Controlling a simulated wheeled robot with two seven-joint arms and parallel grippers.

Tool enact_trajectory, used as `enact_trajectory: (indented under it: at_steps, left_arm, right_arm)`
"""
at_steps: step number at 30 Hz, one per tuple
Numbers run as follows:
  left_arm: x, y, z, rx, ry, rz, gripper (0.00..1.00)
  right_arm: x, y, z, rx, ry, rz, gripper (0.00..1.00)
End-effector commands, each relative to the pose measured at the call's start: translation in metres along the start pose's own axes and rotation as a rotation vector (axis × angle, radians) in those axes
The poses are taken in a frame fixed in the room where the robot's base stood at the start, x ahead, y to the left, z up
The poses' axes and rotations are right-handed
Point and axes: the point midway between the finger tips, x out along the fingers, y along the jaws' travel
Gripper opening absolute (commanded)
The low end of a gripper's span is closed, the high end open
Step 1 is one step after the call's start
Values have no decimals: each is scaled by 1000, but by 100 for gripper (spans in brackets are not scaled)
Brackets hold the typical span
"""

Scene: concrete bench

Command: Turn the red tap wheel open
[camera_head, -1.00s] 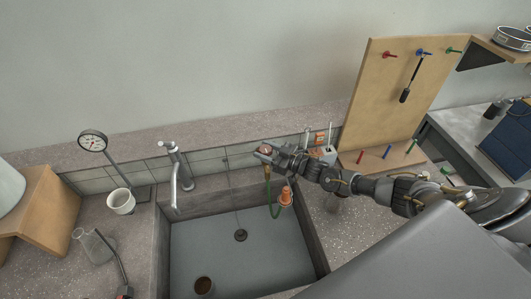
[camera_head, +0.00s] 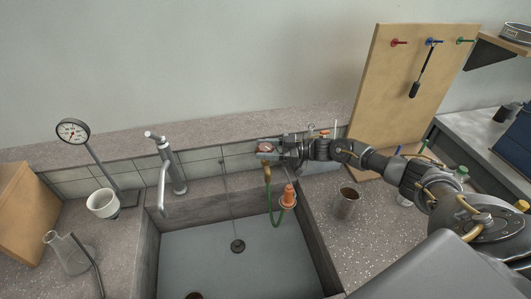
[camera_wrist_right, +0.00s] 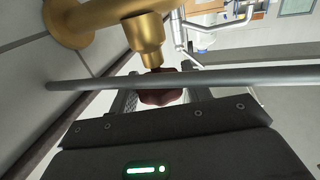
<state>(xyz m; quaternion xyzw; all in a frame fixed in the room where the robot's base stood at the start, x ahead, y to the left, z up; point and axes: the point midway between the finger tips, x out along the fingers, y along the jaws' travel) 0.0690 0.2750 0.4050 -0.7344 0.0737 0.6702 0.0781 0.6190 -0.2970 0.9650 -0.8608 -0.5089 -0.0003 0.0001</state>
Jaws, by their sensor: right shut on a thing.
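The red tap wheel (camera_wrist_right: 160,97) shows dark red in the right wrist view, under the brass tap body (camera_wrist_right: 146,40). My right gripper (camera_head: 272,150) is at the wall tap behind the sink in the head view. Its fingers sit on both sides of the wheel and are shut on it. In the head view only a small reddish part of the wheel (camera_head: 265,147) shows; the fingers hide the rest. A green hose with an orange nozzle (camera_head: 289,196) hangs below the tap at the sink's right side. My left gripper is not in view.
A grey sink (camera_head: 205,258) with a steel faucet (camera_head: 168,170) lies in front. A dial gauge (camera_head: 73,131), white cup (camera_head: 103,204) and flask (camera_head: 68,254) stand left.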

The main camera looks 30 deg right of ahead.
Motion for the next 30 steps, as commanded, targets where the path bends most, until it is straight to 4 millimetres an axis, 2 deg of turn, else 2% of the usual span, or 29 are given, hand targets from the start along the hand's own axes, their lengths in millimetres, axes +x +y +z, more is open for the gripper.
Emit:
enact_trajectory:
  at_steps: [9, 10, 14, 24, 28, 30]
  left_arm:
    - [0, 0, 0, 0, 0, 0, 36]
    - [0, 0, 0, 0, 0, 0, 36]
    - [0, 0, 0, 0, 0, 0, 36]
    - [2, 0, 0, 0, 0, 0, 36]
    - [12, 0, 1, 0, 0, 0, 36]
    - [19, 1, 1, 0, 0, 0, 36]
  right_arm:
    - [-1, 1, 0, 0, -2, 2, 25]
    - [-1, 1, 0, 0, -2, 2, 52]
    - [0, 1, 0, 0, -1, 2, 68]
    - [0, 0, -3, -1, 0, 1, 68]
    - [-1, 1, -16, -3, 0, 1, 68]
    - [-2, 1, -29, -6, 1, 1, 68]
